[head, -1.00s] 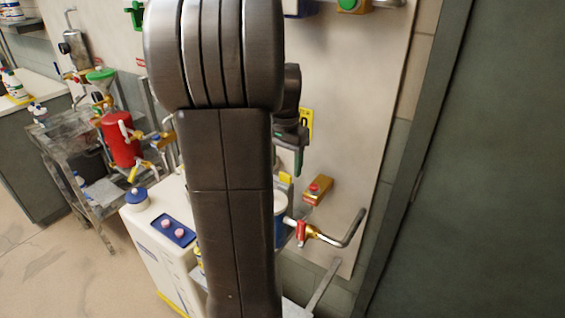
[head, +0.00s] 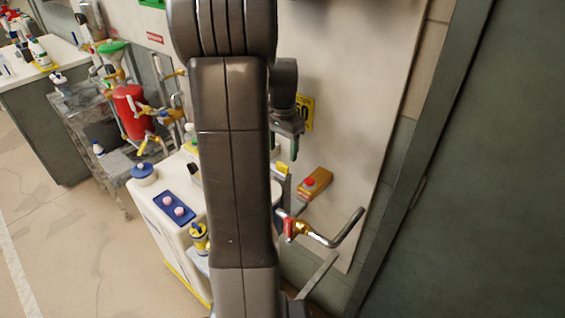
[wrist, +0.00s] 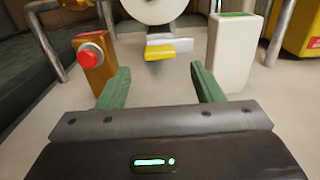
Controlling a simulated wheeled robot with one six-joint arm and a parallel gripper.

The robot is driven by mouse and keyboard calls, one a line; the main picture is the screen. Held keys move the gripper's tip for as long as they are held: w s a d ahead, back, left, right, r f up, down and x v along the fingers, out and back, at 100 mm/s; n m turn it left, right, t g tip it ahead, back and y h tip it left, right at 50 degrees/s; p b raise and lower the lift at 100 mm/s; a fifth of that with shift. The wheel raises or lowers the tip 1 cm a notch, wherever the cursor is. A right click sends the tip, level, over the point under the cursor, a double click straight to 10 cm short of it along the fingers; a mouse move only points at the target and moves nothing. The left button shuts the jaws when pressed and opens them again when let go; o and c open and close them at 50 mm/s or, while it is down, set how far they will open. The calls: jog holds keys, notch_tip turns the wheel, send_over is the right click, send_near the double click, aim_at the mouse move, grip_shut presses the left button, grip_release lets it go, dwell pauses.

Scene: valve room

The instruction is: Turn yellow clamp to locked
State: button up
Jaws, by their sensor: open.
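The yellow clamp (wrist: 168,51) shows in the wrist view as a short yellow lever with a pale bar beside it, below a round white body (wrist: 155,8). In the head view, a small yellow piece (head: 283,168) beside my arm looks like the same clamp, partly hidden. My gripper (wrist: 159,72) is open, its two green fingers pointing toward the clamp. The clamp lies between and beyond the fingertips, apart from them. In the head view, my gripper (head: 292,148) is seen from behind, near the wall panel.
An orange box with a red button (wrist: 92,62) stands close left of the fingers; it also shows in the head view (head: 315,183). A white block with a green top (wrist: 235,50) stands close right. A red-handled valve (head: 291,228) on a bent pipe is lower down.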

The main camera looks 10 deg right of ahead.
aim_at(282, 164)
notch_tip(282, 164, down, 6)
jog(key=shift+f, duration=0.15)
jog(key=shift+c, duration=0.2)
jog(key=c, duration=1)
